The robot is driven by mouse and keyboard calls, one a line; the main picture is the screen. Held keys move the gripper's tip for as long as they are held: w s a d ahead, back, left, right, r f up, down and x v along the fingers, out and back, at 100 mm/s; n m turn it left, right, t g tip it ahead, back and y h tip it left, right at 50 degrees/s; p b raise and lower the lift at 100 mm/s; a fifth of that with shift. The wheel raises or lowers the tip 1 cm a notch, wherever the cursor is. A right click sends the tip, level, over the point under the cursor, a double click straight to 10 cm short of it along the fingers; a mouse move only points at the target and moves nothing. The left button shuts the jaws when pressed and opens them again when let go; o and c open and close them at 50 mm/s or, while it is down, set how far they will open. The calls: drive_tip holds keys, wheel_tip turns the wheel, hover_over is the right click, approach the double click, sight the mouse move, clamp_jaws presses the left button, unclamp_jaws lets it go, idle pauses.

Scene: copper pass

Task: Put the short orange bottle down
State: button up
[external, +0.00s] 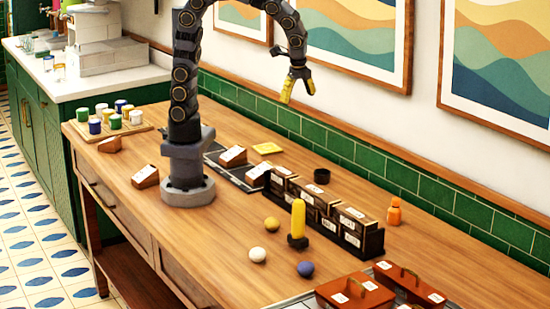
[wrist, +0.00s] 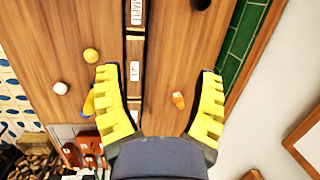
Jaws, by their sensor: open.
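The short orange bottle (external: 394,212) stands upright on the wooden counter, to the right of the dark rack and near the green tiled wall. In the wrist view the orange bottle (wrist: 178,99) shows small and far below, between my spread fingers, closer to the right one. My gripper (external: 298,84) is high above the counter, open and empty, well apart from the bottle. Its yellow ribbed fingers (wrist: 160,98) are wide apart in the wrist view.
A dark rack of labelled boxes (external: 365,240) stands beside the bottle. A yellow upright object (external: 298,219) and yellow, white and blue balls (external: 305,268) lie in front. Brown lidded boxes (external: 355,295) are at the near edge. A black cup (external: 322,176) stands behind the rack.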

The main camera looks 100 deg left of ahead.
drive_tip(key=s+d+n+g+h, duration=0.1)
drive_tip(key=s+n, duration=0.7)
drive_tip(key=s, duration=1.3)
drive_tip(key=shift+d+f+n+h, duration=0.15)
drive_tip(key=shift+d+n+h, duration=0.15)
drive_tip(key=shift+d+h, duration=0.6)
